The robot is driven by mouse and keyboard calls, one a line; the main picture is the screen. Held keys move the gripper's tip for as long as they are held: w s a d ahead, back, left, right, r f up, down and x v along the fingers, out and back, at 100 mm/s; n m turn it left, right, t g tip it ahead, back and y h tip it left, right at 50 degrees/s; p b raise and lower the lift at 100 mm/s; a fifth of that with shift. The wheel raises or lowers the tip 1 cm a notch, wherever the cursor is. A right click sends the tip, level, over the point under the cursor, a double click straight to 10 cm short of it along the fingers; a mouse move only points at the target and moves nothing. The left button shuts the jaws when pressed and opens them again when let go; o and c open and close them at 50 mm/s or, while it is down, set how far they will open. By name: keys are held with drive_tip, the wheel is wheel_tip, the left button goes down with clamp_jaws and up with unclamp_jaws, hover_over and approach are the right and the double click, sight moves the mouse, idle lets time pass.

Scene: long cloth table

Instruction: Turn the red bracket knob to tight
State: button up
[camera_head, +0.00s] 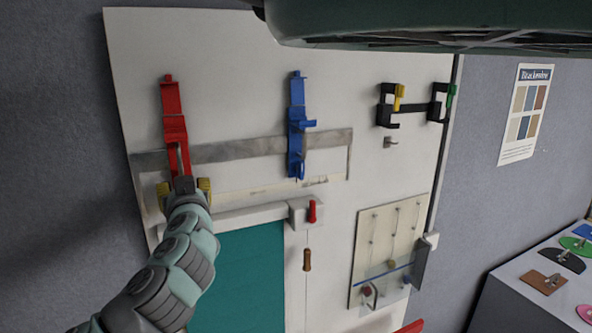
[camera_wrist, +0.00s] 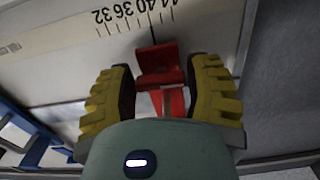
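The red bracket (camera_head: 174,125) is mounted upright on the left of the white board, across a grey rail. My gripper (camera_head: 184,187) is at its lower end and hides that part, so the knob cannot be made out clearly in the head view. In the wrist view, the red bracket (camera_wrist: 160,62) shows between my two yellow ribbed fingers (camera_wrist: 161,95). The fingers stand apart, one on each side of the red part; a firm grip on it is not visible. A knob marking for tight cannot be seen.
A blue bracket (camera_head: 297,125) hangs to the right on the same rail. A white box with a red lever (camera_head: 312,211) and a teal panel (camera_head: 238,280) are below. Black clamps (camera_head: 388,106) are at upper right. A number scale (camera_wrist: 135,18) runs behind the red bracket.

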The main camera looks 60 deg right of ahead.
drive_tip(key=c, duration=0.7)
drive_tip(key=shift+o, duration=0.2)
drive_tip(key=f+b, duration=0.1)
drive_tip(key=b, duration=0.2)
drive_tip(key=shift+w, duration=0.1)
drive_tip(key=m+b, duration=0.1)
drive_tip(key=b, duration=0.3)
drive_tip(key=shift+r, duration=0.1)
drive_tip(key=shift+r+m+b, duration=0.1)
drive_tip(key=shift+m+b, duration=0.9)
drive_tip(key=shift+r+m+b, duration=0.25)
drive_tip(key=shift+m+b, duration=0.05)
drive_tip(key=shift+m, duration=0.4)
drive_tip(key=o, duration=1.2)
